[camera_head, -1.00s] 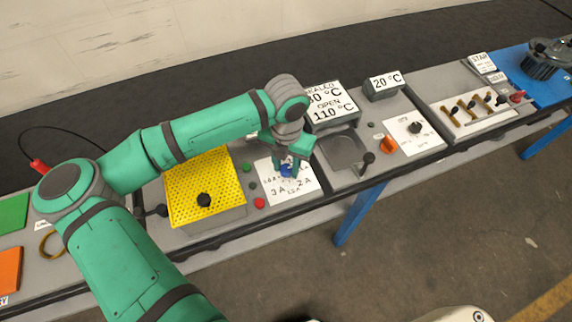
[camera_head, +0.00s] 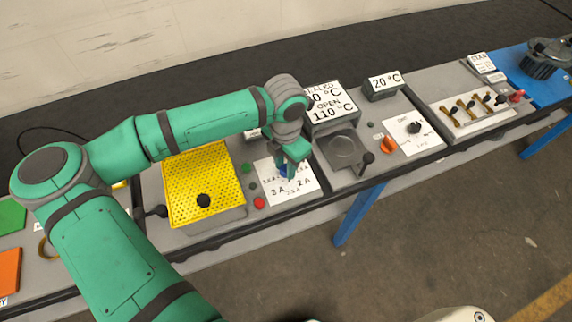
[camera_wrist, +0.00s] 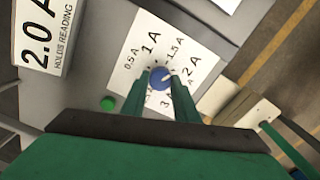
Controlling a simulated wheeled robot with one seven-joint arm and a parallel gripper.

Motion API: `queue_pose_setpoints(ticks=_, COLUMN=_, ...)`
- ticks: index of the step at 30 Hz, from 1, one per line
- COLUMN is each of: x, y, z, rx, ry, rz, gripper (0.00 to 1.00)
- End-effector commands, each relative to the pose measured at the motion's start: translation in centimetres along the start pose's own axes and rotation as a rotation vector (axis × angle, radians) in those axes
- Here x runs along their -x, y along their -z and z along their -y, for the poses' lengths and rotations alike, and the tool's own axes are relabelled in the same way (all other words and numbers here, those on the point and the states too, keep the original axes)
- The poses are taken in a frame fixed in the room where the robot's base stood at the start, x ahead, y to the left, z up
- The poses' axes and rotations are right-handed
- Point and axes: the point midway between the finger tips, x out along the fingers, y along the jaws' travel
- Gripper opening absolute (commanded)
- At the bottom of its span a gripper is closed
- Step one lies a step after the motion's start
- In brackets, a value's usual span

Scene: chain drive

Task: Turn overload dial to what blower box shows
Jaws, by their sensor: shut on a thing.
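The overload dial (camera_wrist: 160,77) is a round blue knob on a white scale card (camera_wrist: 135,62). The card is marked 0.5 A, 1 A, 1.5 A, 2 A and 3 A. My gripper (camera_wrist: 160,86) is shut on the dial, one finger on each side. The dial's pale pointer mark faces between 1.5 A and 2 A; its exact setting is hard to tell. The blower box sign (camera_wrist: 40,42) reads 2.0 A, HOLDS READING. In the head view the dial (camera_head: 283,172) is partly hidden by my gripper (camera_head: 288,165).
A yellow perforated panel (camera_head: 185,180) with a black knob stands left of the card. Green and red buttons (camera_head: 259,203) lie between them. To the right are a grey plate with a lever (camera_head: 367,159), temperature signs (camera_head: 384,82) and an orange knob (camera_head: 388,145).

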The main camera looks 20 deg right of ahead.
Motion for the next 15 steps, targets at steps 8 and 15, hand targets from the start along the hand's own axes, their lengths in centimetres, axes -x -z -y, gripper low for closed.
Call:
queue_pose_setpoints(ticks=8, x=0.09, y=0.02, z=-0.15, rx=-0.203, ry=-0.002, rz=0.003, gripper=0.05)
queue_pose_setpoints(ticks=15, x=0.07, y=-0.03, z=-0.11, rx=-0.313, ry=-0.001, rz=0.002, gripper=0.05)
